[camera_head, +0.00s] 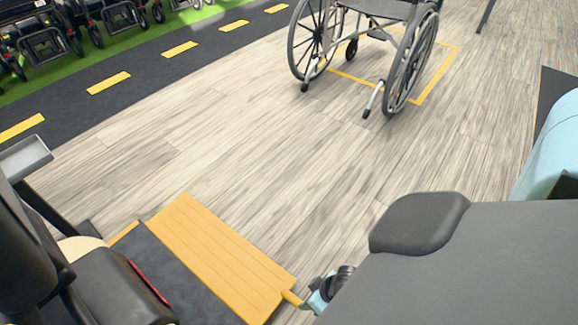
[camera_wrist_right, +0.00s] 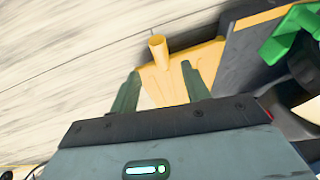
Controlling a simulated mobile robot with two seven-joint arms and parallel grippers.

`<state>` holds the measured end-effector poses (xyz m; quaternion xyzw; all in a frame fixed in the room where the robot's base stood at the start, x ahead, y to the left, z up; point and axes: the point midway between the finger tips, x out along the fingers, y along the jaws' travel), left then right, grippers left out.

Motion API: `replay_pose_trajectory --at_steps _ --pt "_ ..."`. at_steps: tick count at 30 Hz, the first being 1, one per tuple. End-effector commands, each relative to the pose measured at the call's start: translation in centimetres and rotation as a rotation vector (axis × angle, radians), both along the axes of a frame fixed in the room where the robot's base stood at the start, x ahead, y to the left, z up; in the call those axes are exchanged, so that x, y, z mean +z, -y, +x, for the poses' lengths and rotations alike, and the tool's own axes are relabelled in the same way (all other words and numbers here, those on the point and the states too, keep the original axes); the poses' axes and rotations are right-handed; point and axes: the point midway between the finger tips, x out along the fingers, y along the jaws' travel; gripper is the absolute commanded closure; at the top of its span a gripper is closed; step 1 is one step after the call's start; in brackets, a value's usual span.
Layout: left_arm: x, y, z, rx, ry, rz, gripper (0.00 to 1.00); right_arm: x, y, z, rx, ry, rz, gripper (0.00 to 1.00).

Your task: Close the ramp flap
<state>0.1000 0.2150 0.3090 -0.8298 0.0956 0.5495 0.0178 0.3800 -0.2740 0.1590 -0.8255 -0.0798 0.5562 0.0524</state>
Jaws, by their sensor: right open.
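The ramp flap is a yellow-orange ribbed panel (camera_head: 215,250) at the lower middle of the head view, lying outward along the edge of a dark grey deck (camera_head: 165,262). A short yellow peg (camera_head: 292,298) sticks out from its near right corner. My right gripper (camera_head: 322,290) is beside that peg, partly hidden by a large grey part in front. In the right wrist view the open fingers (camera_wrist_right: 160,88) point at the flap (camera_wrist_right: 182,66), with the peg (camera_wrist_right: 158,50) just beyond them. Nothing is between the fingers' grip. My left gripper is not in view.
A wheelchair (camera_head: 365,45) stands in a yellow floor outline at the back. A dark lane with yellow dashes (camera_head: 108,83) and a row of parked chairs (camera_head: 45,45) lie at the upper left. The wooden floor (camera_head: 260,150) between is clear. A green part (camera_wrist_right: 290,35) sits near the deck.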

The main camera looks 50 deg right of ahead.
Motion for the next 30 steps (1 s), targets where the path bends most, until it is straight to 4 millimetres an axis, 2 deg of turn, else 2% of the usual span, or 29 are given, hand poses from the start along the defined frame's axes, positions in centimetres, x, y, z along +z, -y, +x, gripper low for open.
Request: replay_pose_trajectory --at_steps 8,12,21,30 --pt "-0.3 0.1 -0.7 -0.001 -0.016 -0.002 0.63 -0.6 -0.1 0.2 0.0 -0.001 -0.001 0.53" --pt "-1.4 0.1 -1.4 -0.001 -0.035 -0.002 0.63 -2.3 -0.3 0.8 -0.001 -0.003 -0.001 0.53" --pt "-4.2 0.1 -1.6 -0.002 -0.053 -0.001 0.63 -6.0 -1.2 2.3 0.0 -0.002 -0.001 0.53" --pt "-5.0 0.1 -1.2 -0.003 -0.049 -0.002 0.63 -7.2 -1.5 2.9 0.0 0.0 0.0 0.53"
